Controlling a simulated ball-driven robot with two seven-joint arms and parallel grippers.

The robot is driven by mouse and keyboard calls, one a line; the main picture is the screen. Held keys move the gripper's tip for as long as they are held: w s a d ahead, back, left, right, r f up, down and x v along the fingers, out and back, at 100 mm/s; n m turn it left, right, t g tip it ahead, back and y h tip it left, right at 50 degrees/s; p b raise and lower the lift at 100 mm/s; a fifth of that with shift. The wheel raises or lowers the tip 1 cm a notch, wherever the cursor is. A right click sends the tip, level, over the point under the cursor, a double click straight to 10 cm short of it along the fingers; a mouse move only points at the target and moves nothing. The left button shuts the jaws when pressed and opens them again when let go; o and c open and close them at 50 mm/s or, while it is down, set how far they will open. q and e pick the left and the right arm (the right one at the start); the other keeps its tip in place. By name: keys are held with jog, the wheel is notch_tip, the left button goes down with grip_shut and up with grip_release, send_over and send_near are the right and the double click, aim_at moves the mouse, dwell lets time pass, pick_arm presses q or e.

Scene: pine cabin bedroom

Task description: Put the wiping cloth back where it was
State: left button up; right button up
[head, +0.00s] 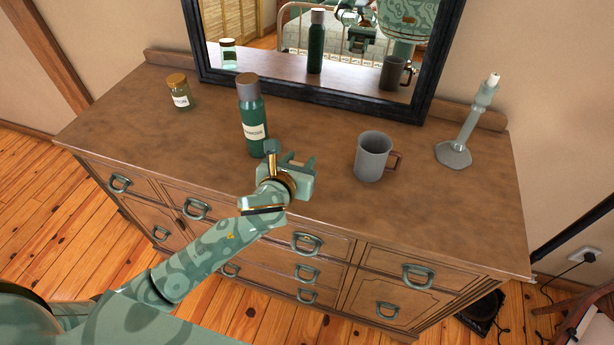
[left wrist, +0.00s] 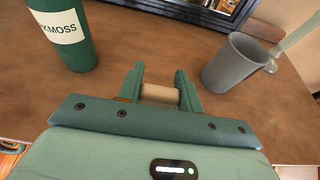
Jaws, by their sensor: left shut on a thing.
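My left gripper (head: 287,160) is over the front middle of the dresser top, between the green bottle and the grey mug. In the left wrist view its fingers (left wrist: 160,82) are shut on a small tan, roll-shaped thing (left wrist: 160,95). I cannot tell from its shape whether this is the wiping cloth. No other cloth shows on the dresser. My right gripper is not in direct view; a gripper shows only as a reflection in the mirror.
On the wooden dresser (head: 215,85) stand a small jar (head: 179,93), a labelled green bottle (head: 252,120), a grey mug (head: 372,157) and a candlestick (head: 462,140). The bottle (left wrist: 65,35) and mug (left wrist: 235,65) flank the gripper. A black-framed mirror (head: 420,85) stands behind. The right front top is clear.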

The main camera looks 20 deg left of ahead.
aim_at(304, 164)
pick_arm(q)
jog(key=w+f, duration=0.1)
jog(key=w+f+b, duration=0.1)
jog(key=f, duration=0.1)
jog(key=shift+w+d+f, duration=0.2)
jog(key=shift+w+f, duration=0.1)
jog(key=shift+w, duration=0.1)
notch_tip(304, 164, down, 3)
jog(key=shift+f+b, duration=0.2)
jog(key=shift+b, duration=0.8)
jog(key=shift+r, duration=0.15)
jog(key=o, duration=1)
jog(key=shift+c, duration=0.2)
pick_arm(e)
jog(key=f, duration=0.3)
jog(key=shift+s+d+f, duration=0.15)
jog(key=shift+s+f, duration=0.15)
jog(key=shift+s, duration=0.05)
pick_arm(q)
jog(key=shift+r, duration=0.1)
jog(key=p+v, duration=0.3)
jog(key=v, duration=0.9)
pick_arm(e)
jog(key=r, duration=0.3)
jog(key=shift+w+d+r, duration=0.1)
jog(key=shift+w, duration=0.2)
